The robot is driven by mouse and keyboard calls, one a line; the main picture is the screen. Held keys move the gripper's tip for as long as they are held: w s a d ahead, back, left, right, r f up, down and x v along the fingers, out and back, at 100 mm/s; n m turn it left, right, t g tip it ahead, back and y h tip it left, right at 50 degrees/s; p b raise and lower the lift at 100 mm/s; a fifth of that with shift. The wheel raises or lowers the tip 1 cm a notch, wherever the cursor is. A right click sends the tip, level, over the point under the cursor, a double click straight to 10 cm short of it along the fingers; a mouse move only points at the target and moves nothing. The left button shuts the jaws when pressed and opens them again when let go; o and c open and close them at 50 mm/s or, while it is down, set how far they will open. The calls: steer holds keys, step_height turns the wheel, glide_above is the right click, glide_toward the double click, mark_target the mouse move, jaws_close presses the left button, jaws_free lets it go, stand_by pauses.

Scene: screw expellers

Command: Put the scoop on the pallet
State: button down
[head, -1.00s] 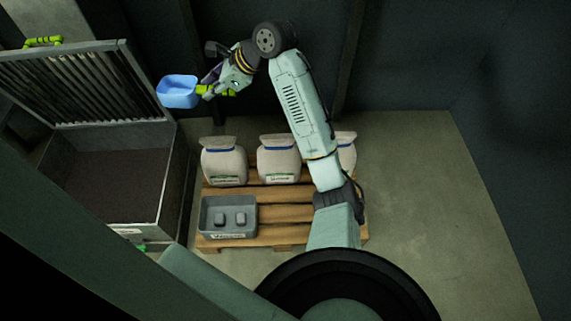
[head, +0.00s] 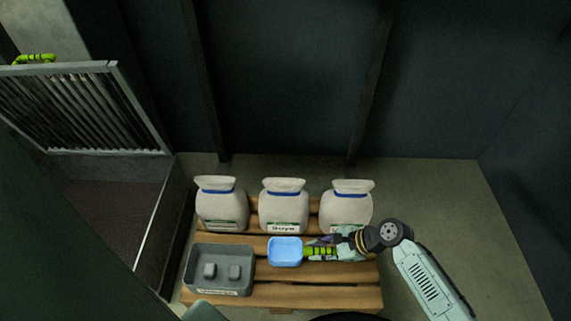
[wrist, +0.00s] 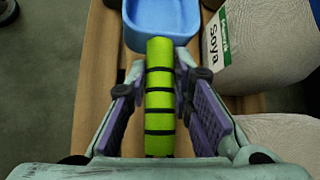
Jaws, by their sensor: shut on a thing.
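The scoop has a blue bowl (head: 285,251) and a lime-green handle with black bands. My gripper (head: 318,250) is shut on the handle (wrist: 160,100), which runs between its two purple-padded fingers in the wrist view. The bowl points left in the head view, over the middle slats of the wooden pallet (head: 325,292). It is just right of the grey tray and in front of the sacks. I cannot tell whether the scoop touches the slats or hangs just above them.
Three white sacks (head: 284,208) with blue ties stand along the pallet's back. A grey tray (head: 243,284) with two small grey blocks sits at its front left. A metal bin with an open slatted lid (head: 85,110) stands to the left. Bare floor lies at right.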

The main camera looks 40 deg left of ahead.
steer(key=shift+s+d+f, duration=0.25)
steer(key=shift+d+f, duration=0.2)
steer(key=shift+d, duration=0.05)
step_height(320, 180, down, 10)
steer(key=b, duration=0.3)
steer(key=c, duration=1.4)
jaws_free()
steer(key=shift+f, duration=0.1)
steer(key=shift+w+d+r, duration=0.1)
steer(key=shift+d+r, duration=0.05)
steer(key=shift+r, duration=0.15)
steer(key=p+v, duration=0.2)
steer(key=v, duration=0.9)
steer(key=shift+d+r, duration=0.2)
steer(key=shift+d, duration=0.05)
